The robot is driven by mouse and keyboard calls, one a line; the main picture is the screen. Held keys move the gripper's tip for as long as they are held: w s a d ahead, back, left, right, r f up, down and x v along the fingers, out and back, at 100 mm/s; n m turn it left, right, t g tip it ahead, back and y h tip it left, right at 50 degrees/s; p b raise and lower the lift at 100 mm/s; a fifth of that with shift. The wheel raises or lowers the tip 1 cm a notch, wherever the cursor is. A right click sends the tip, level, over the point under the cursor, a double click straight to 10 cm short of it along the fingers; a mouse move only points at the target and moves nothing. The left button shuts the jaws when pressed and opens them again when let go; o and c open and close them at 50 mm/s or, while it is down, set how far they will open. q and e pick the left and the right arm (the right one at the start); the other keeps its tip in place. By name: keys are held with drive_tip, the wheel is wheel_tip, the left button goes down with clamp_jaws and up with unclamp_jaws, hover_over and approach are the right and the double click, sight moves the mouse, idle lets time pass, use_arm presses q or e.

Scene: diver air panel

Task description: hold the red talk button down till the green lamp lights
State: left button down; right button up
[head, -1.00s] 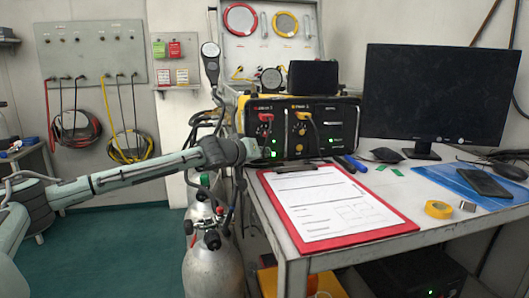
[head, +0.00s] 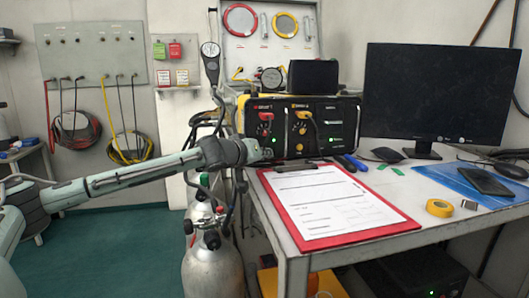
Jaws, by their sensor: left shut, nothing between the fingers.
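The diver air panel (head: 335,128) is a black-faced box with yellow edges at the back left of the table. A red plug or knob (head: 265,116) and a yellow one (head: 303,115) are on its upper face. My left gripper (head: 264,153) is shut and empty, with its tips at the lower left of the panel face. I cannot tell if they touch it. The red talk button cannot be made out; the gripper may hide it. My right gripper is not in view.
A red clipboard (head: 408,223) with paper lies in front of the panel. A dark monitor (head: 435,95) stands to the right. Gas cylinders (head: 212,268) stand by the table's left edge, below my left arm. A yellow tape roll (head: 439,208) lies at the right.

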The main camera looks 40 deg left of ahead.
sight(270, 172)
use_arm(q)
drive_tip(key=s+d+b, duration=0.1)
drive_tip(key=s+d, duration=0.1)
drive_tip(key=shift+s+d+f+b, duration=0.1)
drive_tip(key=shift+d+f+b, duration=0.05)
drive_tip(key=shift+d+b, duration=0.2)
drive_tip(key=shift+s+d, duration=0.45)
